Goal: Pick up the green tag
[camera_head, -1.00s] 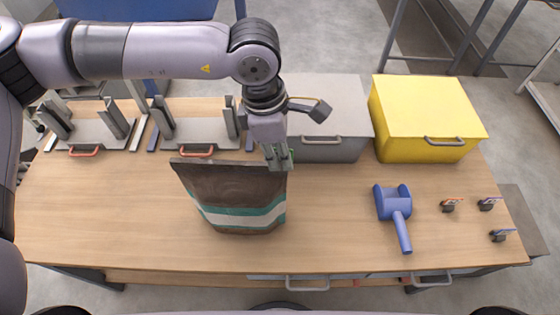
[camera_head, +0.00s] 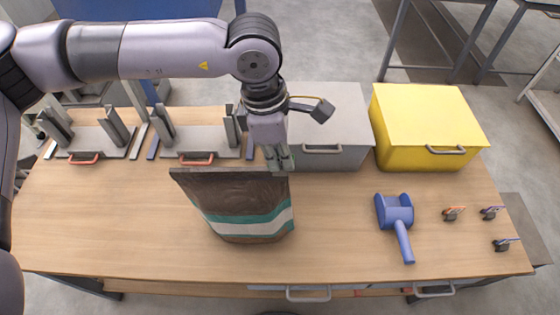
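My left gripper (camera_head: 278,158) points down just behind the top right corner of a brown bag (camera_head: 235,200) with teal and white bands. The bag stands upright on the bench. The fingertips are small and partly hidden near the bag's top edge, so I cannot tell whether they are open or shut. I cannot make out the green tag now; it may be hidden at the fingers. Several small clips with coloured tops stand at the right: one orange-topped (camera_head: 453,213), the others purple-topped (camera_head: 502,244). My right gripper is not in view.
A grey box (camera_head: 325,115) and a yellow box (camera_head: 425,120) stand at the back of the wooden bench (camera_head: 110,225). Grey holders with red handles (camera_head: 197,160) stand at the back left. The front left is clear.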

